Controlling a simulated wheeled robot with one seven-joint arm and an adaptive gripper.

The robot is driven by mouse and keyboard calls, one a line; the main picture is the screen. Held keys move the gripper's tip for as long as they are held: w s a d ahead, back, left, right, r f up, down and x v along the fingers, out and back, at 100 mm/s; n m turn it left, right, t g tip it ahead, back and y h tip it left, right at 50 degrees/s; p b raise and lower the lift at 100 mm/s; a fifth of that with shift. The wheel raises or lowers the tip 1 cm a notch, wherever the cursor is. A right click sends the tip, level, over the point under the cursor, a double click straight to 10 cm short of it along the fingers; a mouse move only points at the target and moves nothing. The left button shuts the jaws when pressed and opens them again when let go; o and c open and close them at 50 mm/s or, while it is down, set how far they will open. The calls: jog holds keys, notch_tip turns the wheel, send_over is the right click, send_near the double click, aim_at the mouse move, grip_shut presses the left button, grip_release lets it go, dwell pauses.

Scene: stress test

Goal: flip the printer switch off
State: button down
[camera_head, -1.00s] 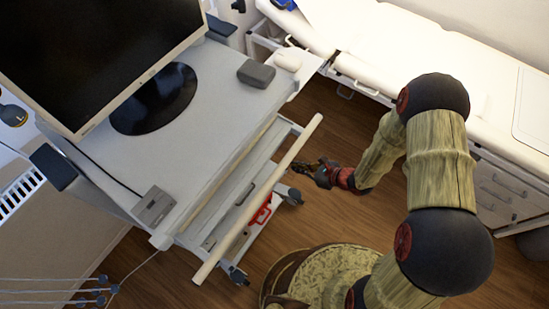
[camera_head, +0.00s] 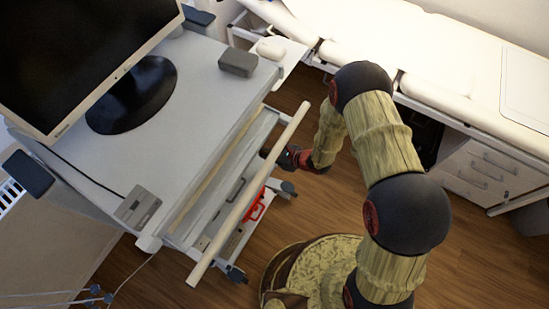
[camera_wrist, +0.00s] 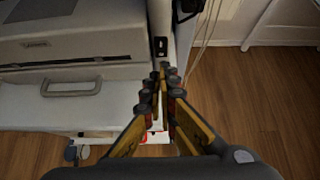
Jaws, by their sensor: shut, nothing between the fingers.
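The printer (camera_wrist: 75,45), a pale boxy device with a small label, is at the upper left in the wrist view. A small black switch (camera_wrist: 160,46) sits on a narrow pale panel at the printer's right edge. Its on or off position is too small to tell. My gripper (camera_wrist: 161,82) is shut and empty, its tips just below the switch in the picture; I cannot tell whether they touch the panel. In the head view, my red and black gripper reaches in under the cart's bar, its fingertips hidden. The cart top hides the printer there.
The grey cart (camera_head: 205,95) carries a monitor (camera_head: 75,50) and small boxes. A pale bar (camera_head: 250,195) runs along its front. A red item (camera_head: 254,207) is on a lower level. A white couch (camera_head: 440,60) stands at the right. Wooden floor lies between.

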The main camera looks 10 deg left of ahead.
jog(key=shift+w+a+f, duration=0.1)
jog(key=shift+w+a, duration=0.2)
jog(key=shift+a, duration=0.5)
jog(key=b, duration=0.1)
jog(key=f+b, duration=0.1)
jog(key=shift+w+a+t+y+b, duration=0.15)
jog(key=shift+a+t+y+b, duration=0.15)
jog(key=shift+y, duration=0.1)
jog(key=shift+r, duration=0.3)
jog(key=shift+r+p, duration=0.1)
jog(key=shift+p, duration=0.2)
jog(key=shift+r+p, duration=0.4)
jog(key=shift+r, duration=0.35)
